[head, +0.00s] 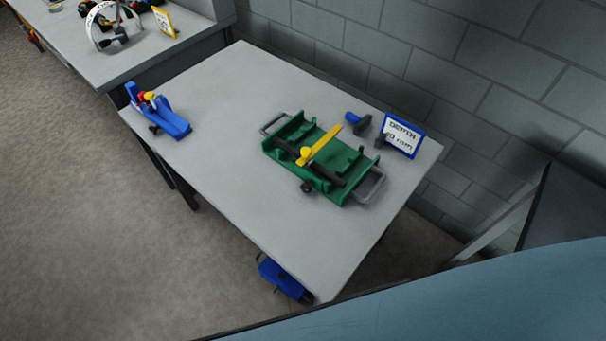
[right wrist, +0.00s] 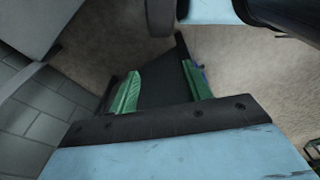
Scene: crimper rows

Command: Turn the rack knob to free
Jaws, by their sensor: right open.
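A green rack (head: 345,160) lies on the grey table in the head view, with grey loop handles at both ends and a dark bar along it. A yellow lever (head: 325,141) with a round yellow hub lies slanted across it. A small black knob (head: 307,187) sits at its near side; I cannot tell its setting. Neither gripper shows in the head view. In the right wrist view my right gripper (right wrist: 160,88) has its green-faced fingers apart, with nothing between them but dark surface and floor. It is away from the rack. My left gripper is out of view.
A blue-framed sign (head: 402,136) reading "DEPTH" and a blue-handled tool (head: 357,123) are behind the rack. A blue device (head: 172,119) is at the left edge, another blue device (head: 283,278) at the near edge. The table (head: 235,105) is bare left of the rack. A block wall (head: 420,70) stands behind.

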